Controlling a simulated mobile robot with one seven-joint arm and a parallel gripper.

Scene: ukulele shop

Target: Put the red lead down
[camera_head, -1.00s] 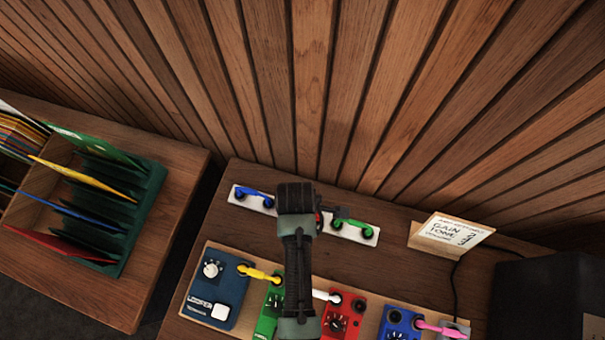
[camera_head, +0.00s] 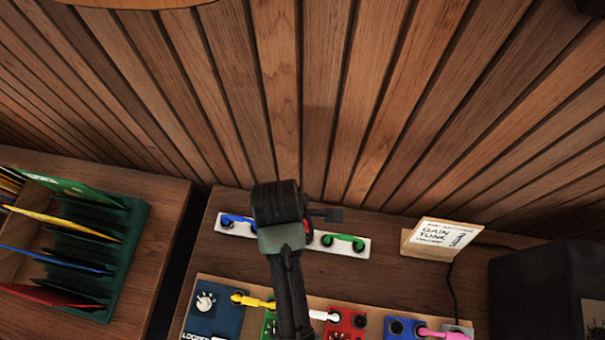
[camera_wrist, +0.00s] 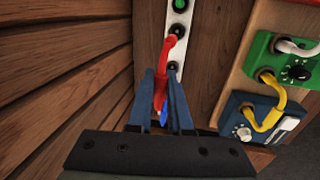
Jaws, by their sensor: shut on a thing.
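The red lead (camera_wrist: 165,68) is a short curved patch lead. In the wrist view it sits between the two blue fingers of my gripper (camera_wrist: 162,85), which is shut on it. Its far end reaches the white strip (camera_wrist: 170,50) by a dark socket; I cannot tell whether it is seated or just above. In the head view only a sliver of the red lead (camera_head: 307,229) shows beside my wrist, which hides the middle of the strip. A blue lead (camera_head: 238,221) and a green lead (camera_head: 343,241) sit on the strip on either side.
A board with blue, green and red pedals (camera_head: 347,322) and coloured leads lies in front of the strip. A sign (camera_head: 440,238) and a dark box (camera_head: 540,285) stand at right. A green rack (camera_head: 125,235) is at left. Wooden slats rise close behind.

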